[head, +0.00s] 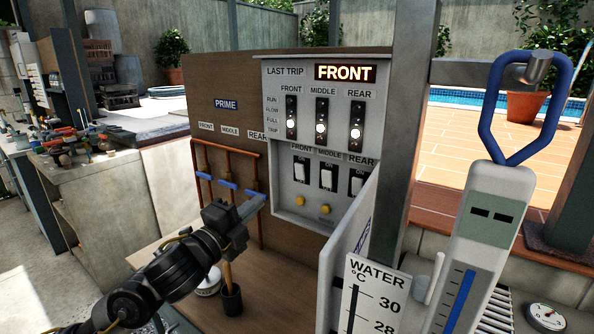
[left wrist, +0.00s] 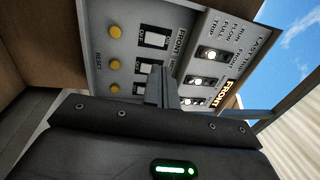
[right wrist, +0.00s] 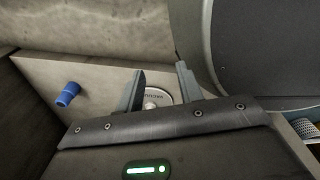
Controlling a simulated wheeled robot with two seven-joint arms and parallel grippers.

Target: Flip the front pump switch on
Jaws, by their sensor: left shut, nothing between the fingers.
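The front pump switch (head: 301,169) is the leftmost of three white rockers on the grey control panel (head: 276,85). Beside it are the middle switch (head: 328,177) and the rear switch (head: 357,182). I cannot tell the front rocker's position surely. My left gripper (head: 257,203) is shut and empty, left of and below the switches, apart from the panel. In the left wrist view the front switch (left wrist: 155,38) shows beyond the shut fingers; the gripper hides part of the panel. My right gripper (right wrist: 161,84) is open and empty, seen only in the right wrist view.
A lit FRONT sign (head: 345,73) tops the panel; yellow reset buttons (head: 300,201) sit below the switches. Copper pipes with blue handles (head: 228,184) stand left. An open panel door (head: 345,250), a post (head: 405,120) and a water thermometer (head: 372,295) stand right.

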